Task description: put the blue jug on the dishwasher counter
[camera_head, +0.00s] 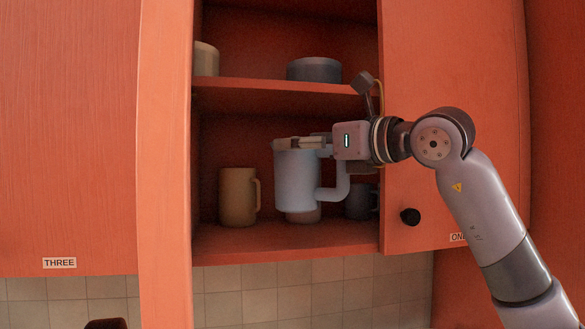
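The blue jug (296,182) is upright in the lower compartment of the open cabinet, its handle to the right. My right gripper (300,143) reaches in from the right, with its fingers at the jug's top rim. The fingers overlap the rim, and I cannot tell whether they are closed on it. A paler rounded form (303,216) shows just below the jug's bottom; whether it is the jug's base or another thing is unclear. My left gripper is not in view. The dishwasher counter is not in view.
A tan mug (238,196) stands left of the jug and a dark mug (361,201) right of it. The upper shelf (260,88) holds a dark bowl (314,70) and a beige cup (205,60). A door with a black knob (410,216) is at right. A dark shape (106,324) shows at the bottom left.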

